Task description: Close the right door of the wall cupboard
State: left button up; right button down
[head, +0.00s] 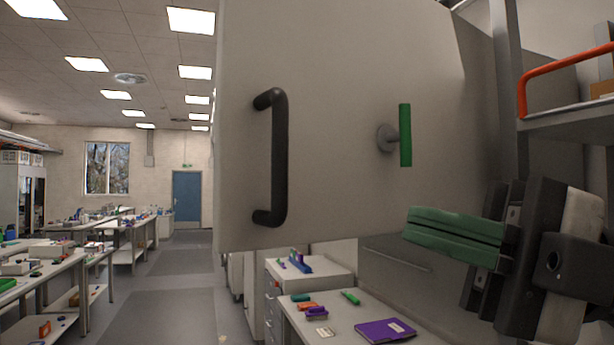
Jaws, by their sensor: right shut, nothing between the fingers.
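A large light grey cupboard door (345,190) fills the middle of the view and stands open, swung out towards me. A dark bar handle (279,155) is near its left edge. A green bar on a round grey base (405,135) sits farther right on the same face. My right gripper (408,228) comes in from the right with its green fingers shut and empty. In the picture its fingertips overlap the door's lower right part; I cannot tell whether they touch it. My left gripper is not in view. The cupboard's inside is mostly hidden.
Below the door, a bench (335,335) carries a purple book (385,331) and small coloured blocks. A shelf with an orange rail (560,68) and a grey upright (508,85) stand at the right. Open aisle floor (165,300) lies to the left.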

jog(key=w+a+r+m+t+h+p, duration=0.3)
jog(key=w+a+m+t+h+p, duration=0.1)
jog(key=w+a+t+p, duration=0.2)
jog(key=shift+w+a+r+t+h+p, duration=0.35)
jog(key=shift+a+t+p, duration=0.25)
jog(key=shift+a, duration=0.6)
